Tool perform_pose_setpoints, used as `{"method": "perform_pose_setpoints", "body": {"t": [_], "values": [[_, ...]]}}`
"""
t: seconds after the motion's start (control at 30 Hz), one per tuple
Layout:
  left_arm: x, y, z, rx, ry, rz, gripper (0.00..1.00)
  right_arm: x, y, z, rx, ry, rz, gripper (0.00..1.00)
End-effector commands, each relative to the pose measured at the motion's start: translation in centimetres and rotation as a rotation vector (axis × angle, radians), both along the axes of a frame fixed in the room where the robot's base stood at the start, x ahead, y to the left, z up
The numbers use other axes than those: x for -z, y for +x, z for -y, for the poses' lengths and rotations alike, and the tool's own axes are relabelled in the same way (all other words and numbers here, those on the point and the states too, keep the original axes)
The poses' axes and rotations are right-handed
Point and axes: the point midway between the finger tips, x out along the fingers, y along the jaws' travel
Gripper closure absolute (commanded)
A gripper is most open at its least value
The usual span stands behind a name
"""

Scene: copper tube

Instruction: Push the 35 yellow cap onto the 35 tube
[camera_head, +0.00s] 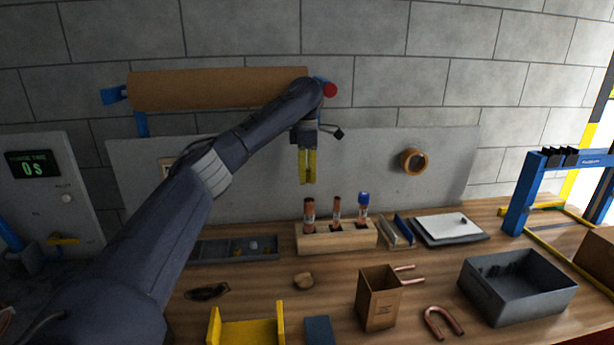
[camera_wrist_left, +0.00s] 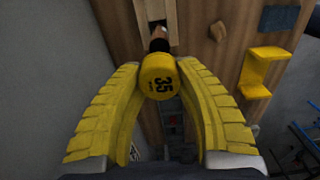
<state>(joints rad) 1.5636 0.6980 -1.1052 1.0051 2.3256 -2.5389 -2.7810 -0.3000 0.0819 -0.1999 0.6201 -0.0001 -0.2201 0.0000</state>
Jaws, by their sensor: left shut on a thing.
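My left gripper (camera_head: 307,178) points down in the head view, above the left part of the wooden rack (camera_head: 313,243). It is shut on the yellow cap (camera_wrist_left: 159,78), whose printed 35 faces the left wrist camera. Its fingers lie on both sides of the cap. Three copper tubes stand in the rack: a left one (camera_head: 309,214), a middle one (camera_head: 336,210) and a right one (camera_head: 362,212) with a blue cap. A tube (camera_wrist_left: 159,36) shows just beyond the yellow cap in the left wrist view. I cannot read the tube labels.
Right of the rack are a small holder (camera_head: 402,229) and a white pad (camera_head: 448,227). A dark tray (camera_head: 210,250) lies left. In front are a cardboard box (camera_head: 378,303), a grey bin (camera_head: 510,300) and a yellow bracket (camera_head: 245,332). A wall stands close behind.

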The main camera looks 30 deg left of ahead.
Motion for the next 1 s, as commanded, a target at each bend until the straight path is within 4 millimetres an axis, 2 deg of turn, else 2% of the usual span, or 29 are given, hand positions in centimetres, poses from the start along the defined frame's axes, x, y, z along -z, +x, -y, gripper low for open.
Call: {"method": "perform_pose_setpoints", "body": {"t": [0.37, 1.0], "values": [[0.4, 0.0, 0.1, -0.001, -0.001, 0.000, 0.76, 0.0, 0.0, -0.3, 0.001, 0.003, 0.000, 0.00], [4.8, 0.0, 0.0, -0.001, 0.000, -0.002, 0.76, 0.0, 0.0, -0.4, 0.002, 0.003, 0.000, 0.00]]}}
